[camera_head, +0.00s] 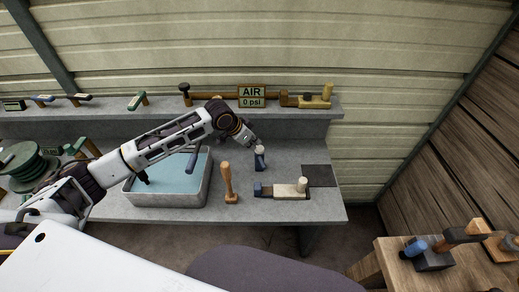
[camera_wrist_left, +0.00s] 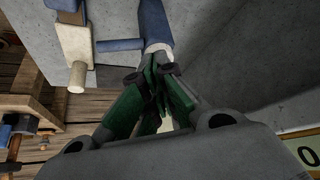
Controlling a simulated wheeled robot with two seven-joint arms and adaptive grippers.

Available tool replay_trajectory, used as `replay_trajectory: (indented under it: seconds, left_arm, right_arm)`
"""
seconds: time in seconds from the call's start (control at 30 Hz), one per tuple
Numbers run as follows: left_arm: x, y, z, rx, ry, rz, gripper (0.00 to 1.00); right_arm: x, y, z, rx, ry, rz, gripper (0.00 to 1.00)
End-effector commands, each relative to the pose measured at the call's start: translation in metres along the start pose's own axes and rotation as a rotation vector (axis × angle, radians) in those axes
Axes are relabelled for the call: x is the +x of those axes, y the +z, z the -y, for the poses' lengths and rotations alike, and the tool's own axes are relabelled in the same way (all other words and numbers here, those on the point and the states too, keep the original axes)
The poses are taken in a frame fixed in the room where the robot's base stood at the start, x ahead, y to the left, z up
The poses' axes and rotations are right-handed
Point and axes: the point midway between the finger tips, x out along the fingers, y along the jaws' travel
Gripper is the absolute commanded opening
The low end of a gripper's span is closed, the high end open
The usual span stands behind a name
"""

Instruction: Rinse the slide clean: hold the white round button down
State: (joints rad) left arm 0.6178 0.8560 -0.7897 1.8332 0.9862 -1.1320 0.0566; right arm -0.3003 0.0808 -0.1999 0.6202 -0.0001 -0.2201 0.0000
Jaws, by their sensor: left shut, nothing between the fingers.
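My left gripper (camera_head: 250,140) is shut and empty, just above and behind a small upright blue piece (camera_head: 260,163) with a pale rounded top. In the left wrist view the green fingers (camera_wrist_left: 160,72) meet close to the grey end of a blue piece (camera_wrist_left: 153,22); I cannot tell whether they touch it. To its right front lies a cream block (camera_head: 283,191) with a blue end and a pale round knob; a pale knob also shows in the left wrist view (camera_wrist_left: 77,76). I cannot tell which pale part is the white button. No slide is recognisable. My right gripper is out of view.
A grey basin (camera_head: 178,203) of blue water stands left on the grey bench, with an upright wooden-handled tool (camera_head: 228,183) beside it. A raised shelf behind holds several tools and an AIR 0 psi sign (camera_head: 252,96). A dark mat (camera_head: 319,176) lies right.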

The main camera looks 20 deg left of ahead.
Motion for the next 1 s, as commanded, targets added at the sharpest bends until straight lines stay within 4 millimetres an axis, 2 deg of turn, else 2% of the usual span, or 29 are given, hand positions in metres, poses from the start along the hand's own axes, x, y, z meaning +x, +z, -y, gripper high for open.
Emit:
replay_trajectory:
  seconds: [1.0]
  left_arm:
    - [0.0087,0.0052,0.0000,0.000,0.000,0.000,0.00]
  right_arm:
    - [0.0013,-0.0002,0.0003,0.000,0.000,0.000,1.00]
